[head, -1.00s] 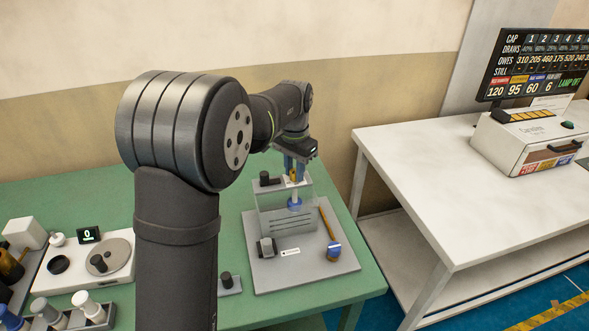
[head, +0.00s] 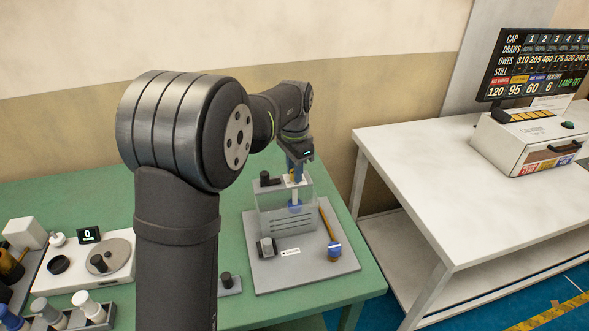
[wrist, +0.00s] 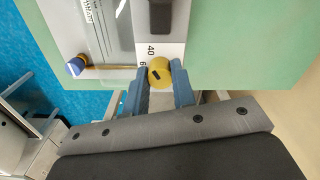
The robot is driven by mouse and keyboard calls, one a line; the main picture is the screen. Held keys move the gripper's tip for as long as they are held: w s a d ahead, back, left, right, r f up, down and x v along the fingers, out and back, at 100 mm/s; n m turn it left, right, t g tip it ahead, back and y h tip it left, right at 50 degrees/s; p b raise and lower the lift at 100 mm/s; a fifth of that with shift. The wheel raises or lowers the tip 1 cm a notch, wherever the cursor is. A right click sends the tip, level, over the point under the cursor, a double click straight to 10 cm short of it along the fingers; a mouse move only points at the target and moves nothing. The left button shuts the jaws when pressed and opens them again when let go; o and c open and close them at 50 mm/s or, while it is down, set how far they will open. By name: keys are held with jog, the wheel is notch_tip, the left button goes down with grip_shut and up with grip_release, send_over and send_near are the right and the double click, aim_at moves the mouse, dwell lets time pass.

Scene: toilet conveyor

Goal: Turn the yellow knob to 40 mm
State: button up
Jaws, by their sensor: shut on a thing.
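The yellow knob (wrist: 158,72) sits on the light top plate of the clear tank fixture, seen in the wrist view. A small dark mark shows on its top. In the head view my gripper (head: 295,172) comes down onto the top of the clear tank (head: 270,215), and the fingers mostly hide the knob. A blue part (head: 295,206) shows inside the tank.
A black knob (head: 267,178) stands on the tank top. The grey base plate (head: 300,275) carries a dark block (head: 266,248) and a blue-capped tool (head: 334,249). A white bench (head: 440,165) with a display is at the right. A scale-like device (head: 60,275) is at the left.

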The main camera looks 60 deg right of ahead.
jog(key=o, duration=1)
jog(key=shift+r, duration=0.1)
notch_tip(320, 180, up, 17)
jog(key=shift+r, duration=0.15)
notch_tip(320, 180, down, 18)
jog(key=shift+r, duration=0.2)
dwell(0.6)
jog(key=shift+r, duration=0.1)
